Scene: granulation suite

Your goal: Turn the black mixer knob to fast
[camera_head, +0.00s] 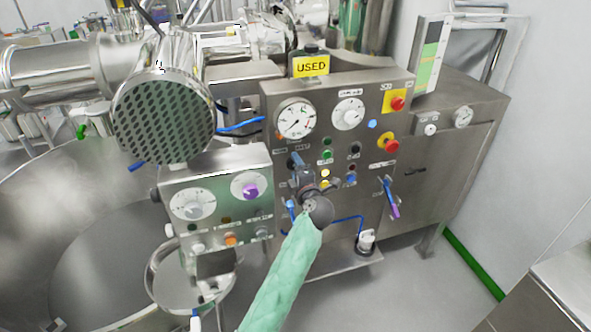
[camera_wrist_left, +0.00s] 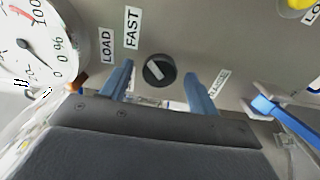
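The black mixer knob (camera_wrist_left: 159,71) shows in the left wrist view as a round dial with a pale bar across its face. A FAST label (camera_wrist_left: 132,28) is up and to its left in that view. My left gripper (camera_head: 304,166) is at the front of the steel control panel in the head view. Its two blue fingers (camera_wrist_left: 160,74) are spread, one on each side of the knob, with visible gaps and no contact that I can see. In the head view the gripper covers the knob's area. My right gripper is not in view.
A LOAD label (camera_wrist_left: 107,45) and a blue-handled valve (camera_wrist_left: 270,106) flank the gripper. The panel holds gauges (camera_head: 296,119), buttons and red stop knobs (camera_head: 397,103). A smaller control box (camera_head: 217,205) and a steel bowl (camera_head: 60,225) stand to the left.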

